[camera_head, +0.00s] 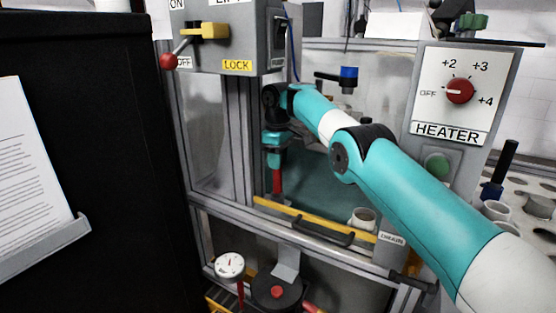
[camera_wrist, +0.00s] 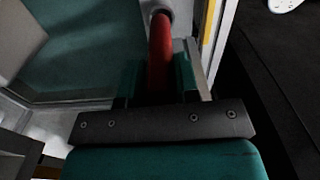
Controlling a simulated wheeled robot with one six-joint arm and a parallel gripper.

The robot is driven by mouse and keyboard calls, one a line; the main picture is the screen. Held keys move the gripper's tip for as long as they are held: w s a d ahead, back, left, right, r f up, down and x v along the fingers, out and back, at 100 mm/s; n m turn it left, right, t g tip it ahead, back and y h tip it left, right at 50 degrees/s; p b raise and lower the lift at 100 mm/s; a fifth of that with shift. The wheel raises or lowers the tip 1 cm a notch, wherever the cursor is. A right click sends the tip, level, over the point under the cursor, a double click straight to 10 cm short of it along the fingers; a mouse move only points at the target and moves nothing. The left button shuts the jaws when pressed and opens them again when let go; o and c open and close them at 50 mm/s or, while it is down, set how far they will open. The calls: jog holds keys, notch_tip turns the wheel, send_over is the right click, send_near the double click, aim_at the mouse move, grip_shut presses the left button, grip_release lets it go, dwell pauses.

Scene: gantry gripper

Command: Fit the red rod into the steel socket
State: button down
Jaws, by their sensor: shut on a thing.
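My gripper (camera_head: 275,160) points down inside the framed cabinet and is shut on the red rod (camera_head: 277,182). The rod hangs below the fingers and looks close to upright. In the wrist view the rod (camera_wrist: 161,48) runs from between the fingers (camera_wrist: 159,80) up to a grey round piece (camera_wrist: 153,6) that looks like the steel socket. The rod's far end overlaps this piece there. In the head view the rod's lower end meets a small grey base (camera_head: 280,200). I cannot tell whether the tip is inside the socket or just at its mouth.
A yellow rail (camera_head: 320,221) and a dark handle (camera_head: 318,233) run along the cabinet's front edge. A white cup (camera_head: 362,217) stands to the right on the green floor. A frame post (camera_head: 238,140) rises close left of my gripper. The heater panel (camera_head: 459,95) is at right.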

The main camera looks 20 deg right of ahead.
aim_at(277, 171)
jog(key=shift+f+b, duration=1.6)
jog(key=shift+b, duration=0.1)
jog(key=shift+f+b, duration=0.6)
jog(key=shift+b, duration=0.15)
jog(key=shift+a+r, duration=0.1)
jog(key=shift+r, duration=0.1)
jog(key=shift+s+r+p, duration=0.1)
jog(key=shift+r+p, duration=0.75)
jog(key=shift+p, duration=0.25)
jog(key=shift+r, duration=0.15)
jog(key=shift+f+b, duration=0.35)
jog(key=shift+b, duration=0.05)
dwell(1.0)
